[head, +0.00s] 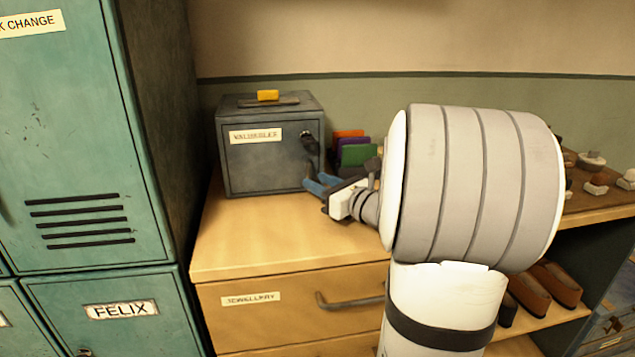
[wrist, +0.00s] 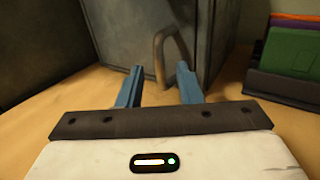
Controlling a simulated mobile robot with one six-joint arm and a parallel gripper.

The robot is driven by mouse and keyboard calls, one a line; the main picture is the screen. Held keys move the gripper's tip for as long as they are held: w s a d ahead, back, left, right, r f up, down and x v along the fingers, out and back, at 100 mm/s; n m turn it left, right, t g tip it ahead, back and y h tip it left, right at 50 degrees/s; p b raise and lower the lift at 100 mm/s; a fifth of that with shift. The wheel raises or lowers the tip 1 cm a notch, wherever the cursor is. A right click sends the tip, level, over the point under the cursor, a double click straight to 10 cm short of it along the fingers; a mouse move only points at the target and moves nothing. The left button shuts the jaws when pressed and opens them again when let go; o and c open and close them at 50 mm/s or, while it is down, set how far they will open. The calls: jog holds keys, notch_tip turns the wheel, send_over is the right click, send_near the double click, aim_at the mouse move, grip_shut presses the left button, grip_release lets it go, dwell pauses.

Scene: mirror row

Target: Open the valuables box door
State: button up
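The valuables box (head: 268,165) is a dark grey metal box with a "VALUABLES" label, standing on the wooden cabinet top. Its door looks closed in the head view. A dark handle (head: 309,143) is at the right side of the door. In the wrist view, the handle (wrist: 160,55) is a grey bar on the box (wrist: 125,35), ahead of the gap between my fingers. My gripper (head: 312,184) is at the box's lower right front. Its blue fingers (wrist: 158,85) are apart, with nothing visible between them. Whether a finger touches the box cannot be told.
Green, purple and orange upright items (head: 350,148) in a dark holder stand right of the box. A yellow object (head: 267,95) lies on the box. Teal lockers (head: 85,150) rise at left. The wooden top (head: 250,235) before the box is clear. A jewellery drawer (head: 290,305) is below.

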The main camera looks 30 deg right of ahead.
jog(key=shift+x, duration=1.1)
grip_shut()
jog(key=shift+d, duration=0.25)
jog(key=shift+s+f, duration=0.1)
jog(key=shift+s, duration=0.05)
